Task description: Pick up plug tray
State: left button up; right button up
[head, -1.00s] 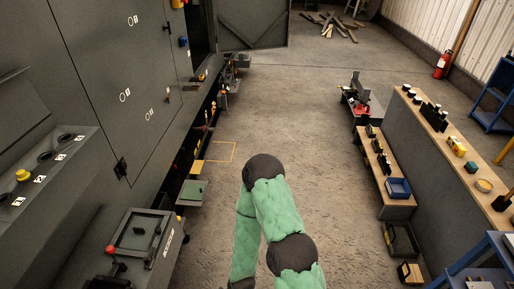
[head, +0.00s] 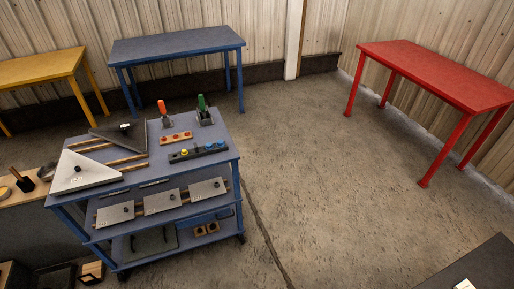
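A blue cart (head: 225,150) stands left of centre in the head view. On its top is a dark strip (head: 212,152) with yellow and blue knobs. Behind it lies a small wooden strip (head: 176,138) with several red-orange pieces. Either strip could be the plug tray; I cannot tell which. Both rest on the cart top with nothing holding them. Neither of my grippers is in view.
The cart top also carries a pale triangular plate (head: 82,173), a dark triangular plate (head: 122,138), an orange-handled tool (head: 163,112) and a green-handled tool (head: 204,108). A blue table (head: 178,47), yellow table (head: 40,68) and red table (head: 440,72) stand behind. Floor right of the cart is clear.

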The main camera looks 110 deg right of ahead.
aim_at(197, 152)
jog(key=z, duration=3.3)
jog(key=i, duration=0.3)
